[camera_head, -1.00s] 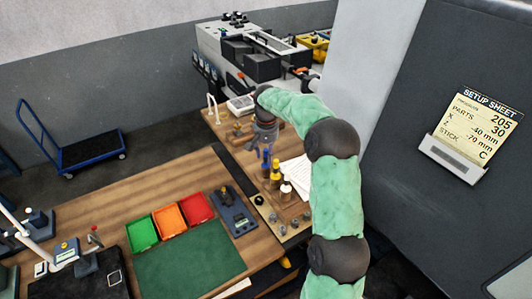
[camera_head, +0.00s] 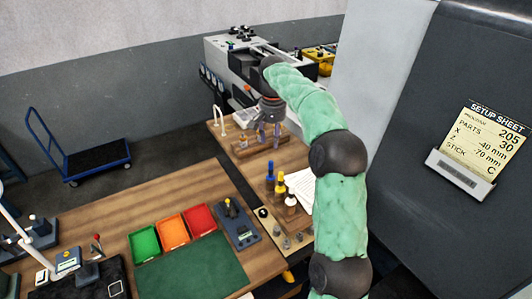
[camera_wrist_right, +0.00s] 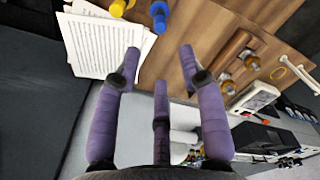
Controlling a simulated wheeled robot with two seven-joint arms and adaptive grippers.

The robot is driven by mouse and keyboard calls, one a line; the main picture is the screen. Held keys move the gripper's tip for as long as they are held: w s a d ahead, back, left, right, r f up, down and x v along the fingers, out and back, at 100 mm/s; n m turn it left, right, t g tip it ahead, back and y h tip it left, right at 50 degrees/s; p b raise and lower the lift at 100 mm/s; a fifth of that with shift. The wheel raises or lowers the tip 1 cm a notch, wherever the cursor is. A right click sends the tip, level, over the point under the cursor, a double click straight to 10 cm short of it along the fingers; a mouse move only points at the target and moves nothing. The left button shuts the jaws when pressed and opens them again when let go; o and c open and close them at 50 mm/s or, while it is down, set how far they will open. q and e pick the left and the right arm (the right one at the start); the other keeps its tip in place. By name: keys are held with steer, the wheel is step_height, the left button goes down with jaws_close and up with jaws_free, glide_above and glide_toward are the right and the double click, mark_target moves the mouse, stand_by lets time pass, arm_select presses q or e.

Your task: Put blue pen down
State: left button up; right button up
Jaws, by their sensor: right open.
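A blue-topped upright object (camera_head: 270,168), likely the blue pen, stands on the narrow wooden bench beside a similar yellow one (camera_head: 280,184). Its blue top also shows at the top edge of the right wrist view (camera_wrist_right: 158,9), cut off by the frame. How its base is held is too small to tell. My right gripper (camera_head: 267,141) is open, above the bench and farther back than the blue object, apart from it. In the right wrist view its purple fingers (camera_wrist_right: 160,66) are spread with nothing between them. My left gripper is not in view.
White printed sheets (camera_wrist_right: 98,45) lie beside the blue object. A white-topped bottle (camera_head: 291,200) stands in front. Green (camera_head: 144,244), orange and red trays sit on the front table. A large dark panel stands at right.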

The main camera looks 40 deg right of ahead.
steer(key=a+f+n+y, duration=0.1)
steer(key=a+f, duration=0.6)
steer(key=f, duration=0.4)
steer(key=a+f+n+y, duration=0.1)
steer(key=a+f+n, duration=0.1)
steer(key=a+f, duration=0.7)
steer(key=a+f+n+y, duration=0.1)
steer(key=a+f, duration=0.4)
steer(key=f, duration=0.8)
steer(key=shift+n+y, duration=0.4)
steer(key=shift+n, duration=0.3)
steer(key=s+a+f, duration=0.3)
steer(key=s, duration=0.1)
steer(key=s+a+f, duration=0.3)
steer(key=s, duration=0.1)
steer(key=s+a+f, duration=0.4)
steer(key=shift+s, duration=0.1)
steer(key=s+a+f, duration=0.1)
steer(key=s+a, duration=0.1)
steer(key=s, duration=0.5)
steer(key=s+a+f, duration=0.1)
steer(key=s+a, duration=0.2)
steer(key=s, duration=0.4)
steer(key=shift+a+f+n, duration=0.3)
steer(key=shift+f, duration=0.05)
